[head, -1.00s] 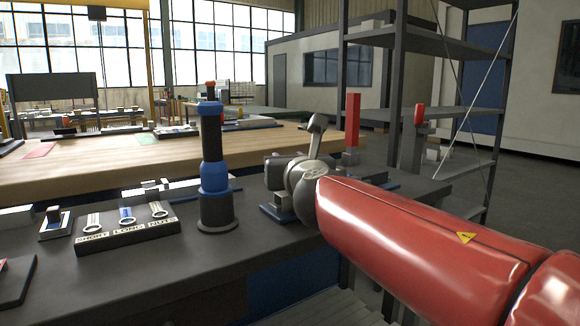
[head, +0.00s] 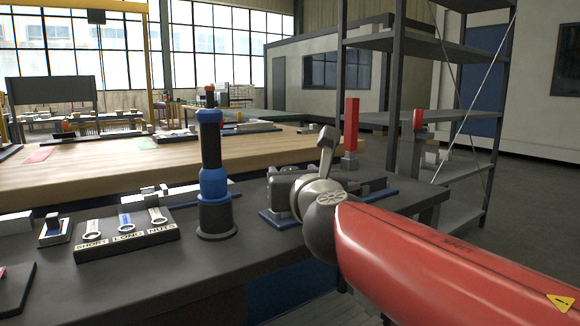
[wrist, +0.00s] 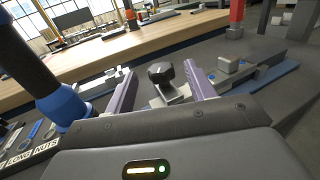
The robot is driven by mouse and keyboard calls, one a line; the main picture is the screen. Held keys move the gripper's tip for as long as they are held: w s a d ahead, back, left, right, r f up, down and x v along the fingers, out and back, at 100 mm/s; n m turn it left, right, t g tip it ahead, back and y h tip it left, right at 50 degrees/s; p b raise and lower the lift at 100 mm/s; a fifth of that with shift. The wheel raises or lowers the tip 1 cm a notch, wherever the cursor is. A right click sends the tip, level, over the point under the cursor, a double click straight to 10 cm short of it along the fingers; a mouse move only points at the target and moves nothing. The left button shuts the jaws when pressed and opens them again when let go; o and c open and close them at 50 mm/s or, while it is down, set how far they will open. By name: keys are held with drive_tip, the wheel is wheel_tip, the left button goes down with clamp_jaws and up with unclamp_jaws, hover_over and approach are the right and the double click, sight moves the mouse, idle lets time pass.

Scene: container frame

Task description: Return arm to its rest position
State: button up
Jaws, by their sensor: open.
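My red arm (head: 430,250) reaches in from the lower right in the head view, its grey wrist joint over the right end of the dark bench. My gripper (wrist: 158,72) shows in the wrist view with its two purple-grey fingers spread apart. A black knob on a grey metal fixture (wrist: 160,74) shows between the fingers in that view. I cannot tell how far it is from them, and no held thing is seen. In the head view the fingers are hard to make out behind the wrist.
A blue and black column (head: 212,180) stands on the bench left of my wrist; it is close in the wrist view too (wrist: 62,105). A wrench holder (head: 125,235) lies further left. A red post (head: 351,125) and a grey shelf rack (head: 400,100) stand beyond, right.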

drive_tip(key=shift+v, duration=1.15)
drive_tip(key=s+d+f+m+g+h, duration=0.2)
drive_tip(key=s+d+f+m+h, duration=0.15)
drive_tip(key=d+f+m, duration=0.4)
drive_tip(key=s+d+f+m+g+h, duration=0.35)
drive_tip(key=d+m, duration=0.45)
drive_tip(key=m, duration=0.5)
drive_tip(key=s+a+f+m+g+y+p, duration=0.1)
drive_tip(key=s+f+m+g+y, duration=0.2)
drive_tip(key=s+f+m, duration=1.1)
wheel_tip(320, 180, down, 2)
drive_tip(key=m+g, duration=0.3)
drive_tip(key=m, duration=0.1)
drive_tip(key=shift+f+g, duration=0.1)
drive_tip(key=shift+g, duration=0.15)
